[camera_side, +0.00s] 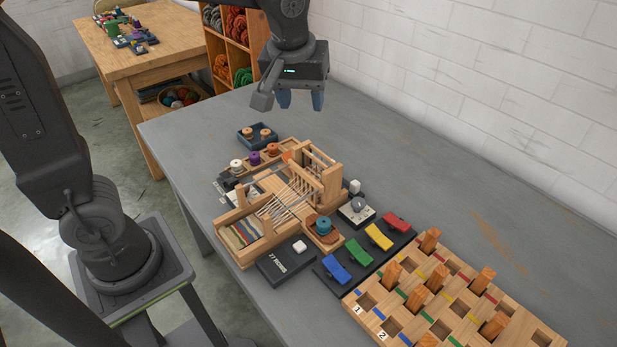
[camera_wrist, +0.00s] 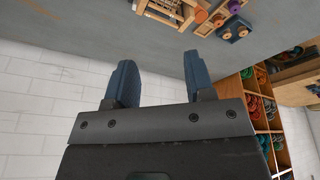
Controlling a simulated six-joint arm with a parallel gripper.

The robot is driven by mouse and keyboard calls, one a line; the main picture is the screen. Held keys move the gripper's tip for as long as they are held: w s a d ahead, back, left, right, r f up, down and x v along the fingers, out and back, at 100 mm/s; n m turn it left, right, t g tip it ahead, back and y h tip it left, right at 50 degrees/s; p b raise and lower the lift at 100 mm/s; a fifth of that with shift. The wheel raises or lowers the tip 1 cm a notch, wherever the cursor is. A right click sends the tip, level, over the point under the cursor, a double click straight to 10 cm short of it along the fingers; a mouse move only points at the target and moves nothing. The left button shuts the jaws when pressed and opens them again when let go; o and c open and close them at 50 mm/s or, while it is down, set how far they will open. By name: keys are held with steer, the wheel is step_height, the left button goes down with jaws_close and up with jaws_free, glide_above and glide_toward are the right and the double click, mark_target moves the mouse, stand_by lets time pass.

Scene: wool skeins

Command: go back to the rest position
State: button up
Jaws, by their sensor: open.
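My gripper (camera_side: 301,100) hangs in the air above the far part of the grey table (camera_side: 420,150), with its blue fingers pointing down. In the wrist view my gripper (camera_wrist: 161,80) shows two blue fingers spread apart with nothing between them. It is open, empty and clear of all objects. A wooden loom (camera_side: 300,185) with pale threads stands on the table below and nearer the side camera. Part of the loom (camera_wrist: 165,12) shows at the top of the wrist view.
A dark tray with spools (camera_side: 258,136) lies behind the loom. Coloured pedals (camera_side: 380,236) and a wooden peg board (camera_side: 455,290) lie in front. A white brick wall (camera_side: 480,60) runs along the right. Shelves of wool (camera_side: 238,55) stand behind. The table's right side is clear.

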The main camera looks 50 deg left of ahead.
steer(key=s+f+m+t+h, duration=0.1)
steer(key=s+m, duration=0.6)
steer(key=s, duration=0.8)
steer(key=shift+s+a+f+m+t, duration=0.35)
steer(key=shift+a+t, duration=0.1)
steer(key=shift+t, duration=0.45)
